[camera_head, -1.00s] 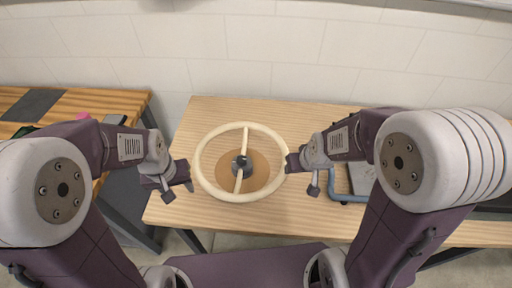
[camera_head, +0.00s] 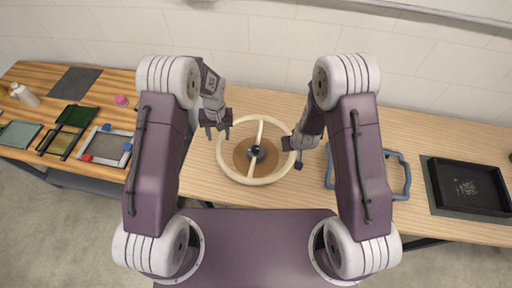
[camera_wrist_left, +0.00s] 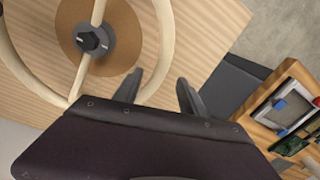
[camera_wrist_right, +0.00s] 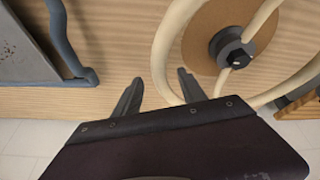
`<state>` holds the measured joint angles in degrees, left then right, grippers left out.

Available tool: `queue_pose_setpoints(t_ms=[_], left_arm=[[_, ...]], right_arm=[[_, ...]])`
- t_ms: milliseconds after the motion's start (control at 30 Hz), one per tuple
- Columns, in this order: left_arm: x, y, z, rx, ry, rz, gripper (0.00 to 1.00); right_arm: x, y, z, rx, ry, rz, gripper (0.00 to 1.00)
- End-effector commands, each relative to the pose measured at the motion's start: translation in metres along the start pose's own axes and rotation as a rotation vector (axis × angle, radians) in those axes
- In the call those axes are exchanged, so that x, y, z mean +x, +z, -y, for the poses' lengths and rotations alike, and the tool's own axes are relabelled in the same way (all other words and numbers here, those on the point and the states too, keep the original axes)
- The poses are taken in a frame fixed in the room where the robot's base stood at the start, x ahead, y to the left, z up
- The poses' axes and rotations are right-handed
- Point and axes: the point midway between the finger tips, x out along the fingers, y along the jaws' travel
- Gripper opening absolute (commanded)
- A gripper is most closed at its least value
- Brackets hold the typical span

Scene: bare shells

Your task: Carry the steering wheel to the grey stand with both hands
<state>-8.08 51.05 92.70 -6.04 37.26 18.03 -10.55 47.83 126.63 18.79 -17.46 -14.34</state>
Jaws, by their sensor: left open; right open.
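The cream steering wheel (camera_head: 265,182) with one bar and a dark hub (camera_head: 256,151) lies over a round brown disc (camera_head: 242,163) on the wooden table. My left gripper (camera_head: 218,133) is open at the wheel's upper left; in the left wrist view the rim (camera_wrist_left: 165,25) runs between its fingers (camera_wrist_left: 160,78). My right gripper (camera_head: 296,153) is open at the right rim; in the right wrist view the rim (camera_wrist_right: 160,55) passes between its fingers (camera_wrist_right: 158,90). Neither grips it. I cannot tell which thing is the grey stand.
A blue-grey handled frame (camera_head: 405,172) is partly behind my right arm. A black tray (camera_head: 470,187) lies at far right. The left bench holds a dark mat (camera_head: 73,82), a pink piece (camera_head: 121,100) and a grey-framed tray (camera_head: 104,146). A wall stands behind.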

Motion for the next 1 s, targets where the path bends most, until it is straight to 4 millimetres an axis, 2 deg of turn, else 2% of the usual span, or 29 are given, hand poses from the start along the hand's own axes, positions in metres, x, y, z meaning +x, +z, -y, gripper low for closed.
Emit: queue_pose_setpoints(t_ms=[200,400,600,867,967,1000], left_arm=[[0.039,0.002,0.001,0.0,-0.002,0.005,0.49],[0.069,0.001,0.001,0.0,-0.001,0.003,0.49],[0.082,0.0,0.0,0.0,0.0,0.0,0.49],[0.082,0.0,0.0,0.0,0.0,-0.001,0.49],[0.082,0.0,0.0,0.0,0.0,0.0,0.24],[0.082,0.0,0.0,0.0,0.0,0.0,0.12]], right_arm=[[0.039,0.001,0.0,-0.001,0.0,0.002,0.49],[0.069,0.001,0.0,0.0,0.0,0.001,0.49],[0.082,0.0,0.0,0.0,0.0,0.0,0.49],[0.083,0.0,0.0,0.0,0.0,0.0,0.49],[0.083,0.0,0.0,-0.001,0.0,0.0,0.24],[0.083,0.0,0.0,-0.001,0.0,0.0,0.12]])
